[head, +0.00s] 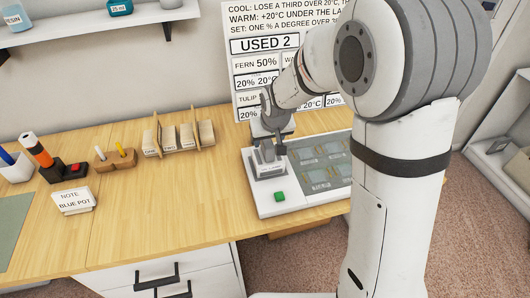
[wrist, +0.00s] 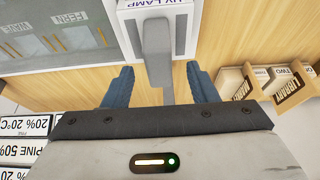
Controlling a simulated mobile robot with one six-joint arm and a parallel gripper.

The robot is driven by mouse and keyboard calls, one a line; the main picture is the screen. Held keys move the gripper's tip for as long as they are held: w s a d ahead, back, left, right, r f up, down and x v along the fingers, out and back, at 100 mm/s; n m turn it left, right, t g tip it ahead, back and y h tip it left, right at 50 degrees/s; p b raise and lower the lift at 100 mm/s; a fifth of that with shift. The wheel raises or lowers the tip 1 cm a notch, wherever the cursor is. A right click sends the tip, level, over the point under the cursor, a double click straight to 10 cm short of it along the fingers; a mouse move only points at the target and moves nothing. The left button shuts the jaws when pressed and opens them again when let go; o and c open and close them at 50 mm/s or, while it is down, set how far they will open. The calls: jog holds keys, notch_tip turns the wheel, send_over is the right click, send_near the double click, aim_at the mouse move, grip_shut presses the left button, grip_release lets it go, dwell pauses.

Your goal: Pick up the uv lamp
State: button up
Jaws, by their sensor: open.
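The uv lamp (wrist: 158,40) is a grey upright piece in the wrist view, standing at a pale holder whose upside-down label reads UV LAMP (wrist: 165,6). In the head view the lamp (head: 267,155) shows small and grey at the left end of a white unit, partly hidden by my gripper. My gripper (wrist: 160,76) is open, with one blue finger on each side of the lamp's grey part and visible gaps on both sides. In the head view my gripper (head: 268,137) is just above and around the lamp's top.
The white unit (head: 280,208) has a green button (head: 279,196) and a dark panel with labelled windows (head: 318,165). A wooden card rack (head: 180,138), a peg block (head: 115,158) and a note card (head: 73,200) stand to the left. A sign (head: 265,60) is behind. Bare tabletop lies left of the unit.

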aim_at(268, 142)
jog(key=shift+p+x, duration=0.45)
jog(key=shift+x, duration=2.15)
jog(key=shift+c, duration=0.4)
grip_shut()
